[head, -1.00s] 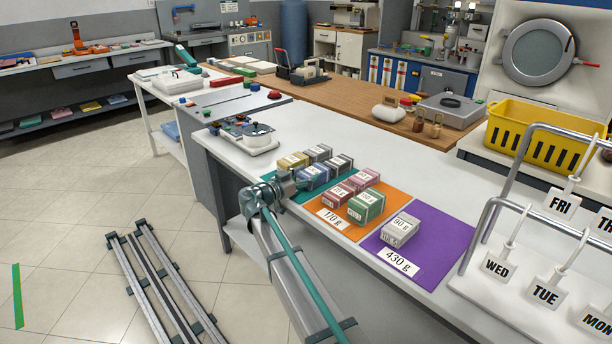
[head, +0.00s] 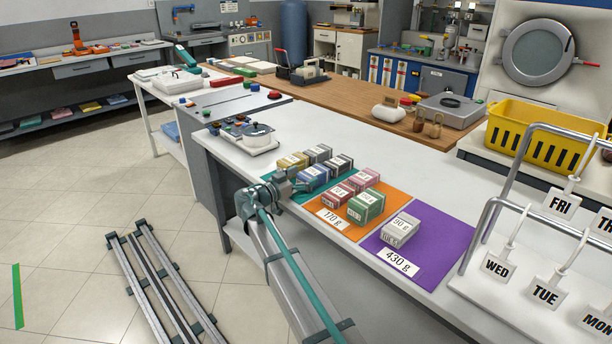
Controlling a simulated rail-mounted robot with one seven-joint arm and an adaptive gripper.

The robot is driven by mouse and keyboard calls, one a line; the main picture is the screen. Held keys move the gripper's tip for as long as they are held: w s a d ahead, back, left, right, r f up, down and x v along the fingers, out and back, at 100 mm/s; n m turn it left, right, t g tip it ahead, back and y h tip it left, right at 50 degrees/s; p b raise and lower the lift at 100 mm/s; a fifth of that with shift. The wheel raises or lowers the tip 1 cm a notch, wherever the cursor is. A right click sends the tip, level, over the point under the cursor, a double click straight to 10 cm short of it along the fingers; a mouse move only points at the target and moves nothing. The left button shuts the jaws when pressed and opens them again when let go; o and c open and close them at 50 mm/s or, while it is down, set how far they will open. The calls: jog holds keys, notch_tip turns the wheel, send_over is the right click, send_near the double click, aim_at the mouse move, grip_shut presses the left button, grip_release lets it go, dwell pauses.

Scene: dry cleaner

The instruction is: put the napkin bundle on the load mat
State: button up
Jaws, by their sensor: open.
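Several small banded bundles lie on the counter mats; none is readably marked as the napkin bundle. On the teal mat (head: 273,191) are a yellow (head: 291,162), a blue (head: 312,177) and grey bundles (head: 318,154). I cannot tell which is the load mat. My gripper (head: 297,185) is open at the teal mat's front edge, beside the blue bundle; its fingertips are barely distinguishable.
A white rack with day tags (head: 545,291) and a yellow basket (head: 540,137) stand at the right. The white counter (head: 440,180) behind the mats is clear.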

jog(key=v, duration=1)
jog(key=shift+s+a, duration=0.25)
jog(key=shift+s, duration=0.1)
jog(key=s+d+f+n+g+y, duration=0.25)
jog(key=f+n, duration=0.25)
jog(key=f, duration=0.4)
jog(key=s+d+f+n+g+y, duration=0.2)
jog(key=s+d+f+n+g, duration=0.15)
jog(key=f, duration=0.65)
jog(key=s+d+f+n+g+y+p, duration=0.1)
jog(key=s+d+f+n+g+p, duration=0.1)
jog(key=s+d+f, duration=0.5)
jog(key=s+d+f+n+g+y+p, duration=0.1)
jog(key=s+d+f+n+g, duration=0.2)
jog(key=s+f, duration=0.45)
jog(key=s+d+f+m+g+y+p, duration=0.1)
jog(key=s+d+f+g+p, duration=0.1)
jog(key=s+d+f, duration=0.45)
jog(key=s+d+f+g+y+p, duration=0.1)
jog(key=s+d+f+g+p, duration=0.15)
jog(key=s, duration=0.65)
jog(key=s+d+m+g+y+p, duration=0.1)
jog(key=s+d, duration=0.3)
jog(key=s, duration=0.6)
jog(key=s+d+m+g+y+p, duration=0.2)
jog(key=s+d+m+g+p, duration=0.1)
jog(key=s, duration=0.8)
jog(key=shift+s+d+g, duration=0.35)
jog(key=shift+d, duration=0.35)
